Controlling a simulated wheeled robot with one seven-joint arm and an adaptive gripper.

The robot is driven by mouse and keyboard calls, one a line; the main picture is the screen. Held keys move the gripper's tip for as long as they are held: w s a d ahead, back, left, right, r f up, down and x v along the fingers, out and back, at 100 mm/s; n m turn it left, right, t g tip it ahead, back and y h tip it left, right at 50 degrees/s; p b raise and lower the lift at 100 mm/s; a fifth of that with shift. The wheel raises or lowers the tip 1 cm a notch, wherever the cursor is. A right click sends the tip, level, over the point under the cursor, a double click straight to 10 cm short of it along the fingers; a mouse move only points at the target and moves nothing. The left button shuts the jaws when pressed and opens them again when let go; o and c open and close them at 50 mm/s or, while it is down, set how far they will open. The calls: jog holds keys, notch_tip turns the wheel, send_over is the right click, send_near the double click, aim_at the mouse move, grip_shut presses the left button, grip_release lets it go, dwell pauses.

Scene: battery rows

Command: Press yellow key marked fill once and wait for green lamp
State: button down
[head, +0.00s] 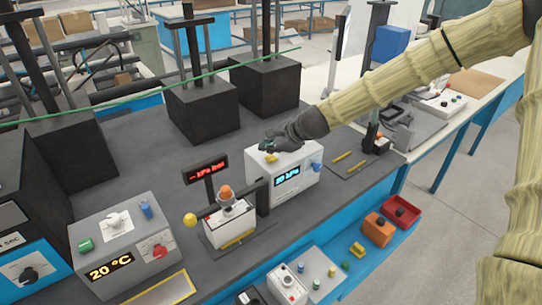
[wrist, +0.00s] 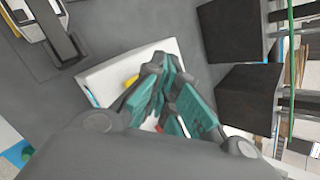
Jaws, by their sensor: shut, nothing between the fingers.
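A white box (head: 299,190) with a lit blue display (head: 287,177) stands on the dark bench; the display seems to read 20 kPa. A yellow key (head: 271,157) sits on its top. My gripper (head: 268,147) is shut and empty, its fingertips just above or at the key; I cannot tell whether they touch it. In the wrist view the yellow key (wrist: 131,80) shows partly beside my fingers (wrist: 164,63), on the white box (wrist: 105,75). The key's marking is not readable. I cannot make out a lit green lamp on this box.
A small device with a red display (head: 207,171) and an orange ball stands left of the box. A 20 °C unit (head: 125,240) is further left. Black blocks (head: 202,108) stand behind. Coloured bins (head: 400,212) and small parts lie on the lower front shelf.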

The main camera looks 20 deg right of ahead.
aim_at(269, 159)
jog(key=shift+r, duration=0.1)
jog(key=shift+r+p, duration=2.15)
jog(key=shift+r, duration=0.25)
jog(key=shift+a, duration=0.1)
